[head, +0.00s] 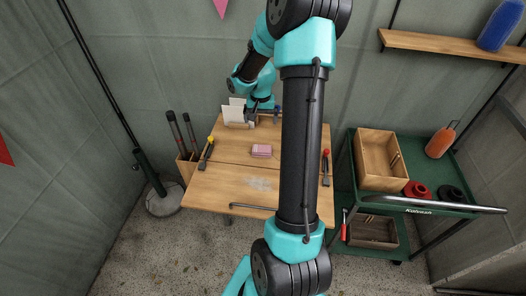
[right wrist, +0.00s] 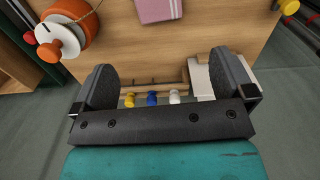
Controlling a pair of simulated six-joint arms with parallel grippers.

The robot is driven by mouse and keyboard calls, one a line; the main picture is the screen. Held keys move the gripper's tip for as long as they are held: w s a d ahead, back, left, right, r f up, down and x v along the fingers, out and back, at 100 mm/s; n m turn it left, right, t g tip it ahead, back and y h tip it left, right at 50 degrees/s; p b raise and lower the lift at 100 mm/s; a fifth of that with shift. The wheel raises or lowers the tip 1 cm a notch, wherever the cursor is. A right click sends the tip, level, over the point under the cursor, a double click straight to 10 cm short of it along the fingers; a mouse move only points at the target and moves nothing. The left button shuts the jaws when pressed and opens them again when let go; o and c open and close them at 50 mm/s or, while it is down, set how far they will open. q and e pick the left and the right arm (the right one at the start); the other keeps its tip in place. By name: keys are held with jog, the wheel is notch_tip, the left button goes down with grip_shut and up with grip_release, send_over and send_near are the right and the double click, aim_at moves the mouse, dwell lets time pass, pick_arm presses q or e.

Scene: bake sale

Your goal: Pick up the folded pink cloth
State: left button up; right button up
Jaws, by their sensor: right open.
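The folded pink cloth (head: 261,151) lies flat near the middle of the wooden table (head: 225,180). In the right wrist view the cloth (right wrist: 158,10) is at the top edge, partly cut off, beyond my fingertips. My right gripper (head: 251,117) is at the back edge of the table, behind the cloth and apart from it. In the wrist view the right gripper (right wrist: 168,75) is open, with nothing held between its fingers. My left gripper does not show in either view.
White cards (head: 234,113) stand close beside the right gripper. A wooden rack with coloured knobs (right wrist: 152,98) shows between the fingers. A green cart (head: 420,206) stands at right.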

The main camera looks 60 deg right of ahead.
send_over(262, 149)
notch_tip(262, 149, down, 11)
jog(key=shift+w+a+f, duration=0.1)
jog(key=shift+a+f, duration=0.05)
jog(key=shift+f, duration=0.4)
jog(key=shift+f, duration=0.15)
jog(key=shift+d+f, duration=0.2)
jog(key=shift+f, duration=2.25)
jog(key=shift+c, duration=0.4)
jog(key=c, duration=0.5)
jog(key=shift+c, duration=0.2)
